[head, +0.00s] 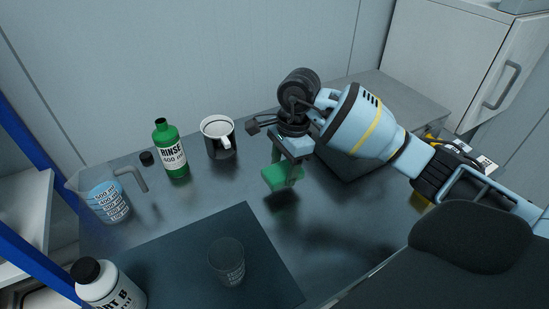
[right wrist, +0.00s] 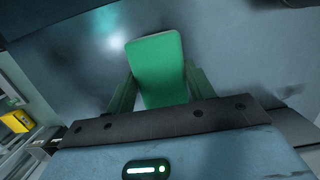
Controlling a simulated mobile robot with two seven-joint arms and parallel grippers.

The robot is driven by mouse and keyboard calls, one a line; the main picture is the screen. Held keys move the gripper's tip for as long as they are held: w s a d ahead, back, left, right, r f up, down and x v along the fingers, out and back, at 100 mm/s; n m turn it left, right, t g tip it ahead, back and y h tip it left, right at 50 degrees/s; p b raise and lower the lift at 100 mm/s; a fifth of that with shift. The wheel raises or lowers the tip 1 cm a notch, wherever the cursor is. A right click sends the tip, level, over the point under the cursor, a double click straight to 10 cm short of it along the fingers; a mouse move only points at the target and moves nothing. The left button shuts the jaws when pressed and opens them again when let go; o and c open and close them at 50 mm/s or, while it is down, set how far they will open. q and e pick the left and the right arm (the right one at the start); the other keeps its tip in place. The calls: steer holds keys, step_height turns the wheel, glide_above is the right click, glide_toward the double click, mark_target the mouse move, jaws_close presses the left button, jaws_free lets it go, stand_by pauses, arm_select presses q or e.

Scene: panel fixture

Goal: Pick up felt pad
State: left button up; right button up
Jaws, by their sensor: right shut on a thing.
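The felt pad (head: 279,177) is a green, flat, rounded rectangle. My right gripper (head: 288,170) is shut on it and holds it over the dark metal table, with a shadow on the surface below. In the right wrist view the pad (right wrist: 156,68) sits between the two fingers of my right gripper (right wrist: 160,88) and reaches out beyond their tips. My left gripper is in neither view.
On the table (head: 330,230) stand a green RINSE bottle (head: 170,150), a black and white mug (head: 219,140), a blue measuring jug (head: 106,200) and a white bottle (head: 105,288). A clear cup (head: 227,262) stands on a dark mat (head: 170,255). The table right of the mat is clear.

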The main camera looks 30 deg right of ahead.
steer(key=s, duration=0.6)
steer(key=s+r, duration=0.1)
steer(key=s, duration=0.3)
steer(key=shift+d+b, duration=0.15)
steer(key=shift+b, duration=0.2)
